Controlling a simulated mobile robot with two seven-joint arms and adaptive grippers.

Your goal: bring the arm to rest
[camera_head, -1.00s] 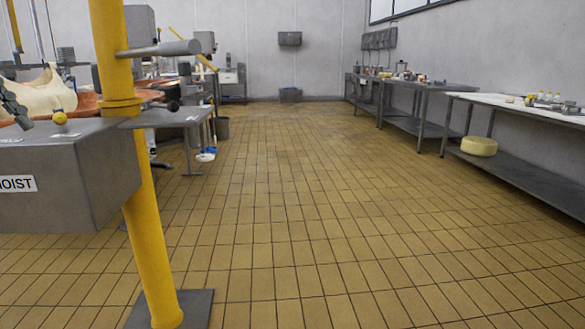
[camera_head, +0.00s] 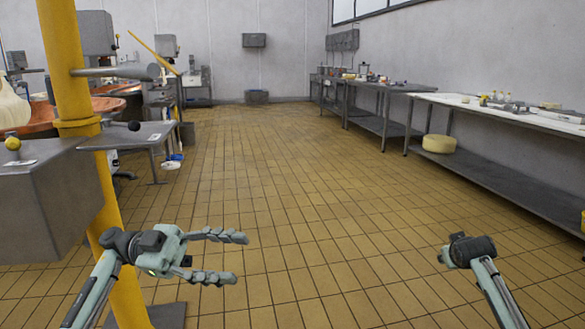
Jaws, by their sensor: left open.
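My left gripper (camera_head: 240,257) is in the lower left of the head view, with its two grey fingers spread apart and pointing right. Nothing is between the fingers. It is seen over the tiled floor, in front of the yellow post (camera_head: 72,90). My right arm (camera_head: 468,250) comes in at the lower right. Its wrist end shows as a dark and pale green block, and its fingers cannot be made out.
A grey box (camera_head: 45,205) is fixed beside the yellow post at left. Copper vats (camera_head: 42,115) stand behind it. Steel tables (camera_head: 395,87) and a white-topped table (camera_head: 520,113) line the right wall, with a cheese wheel (camera_head: 439,144) on the lower shelf. The middle floor is clear.

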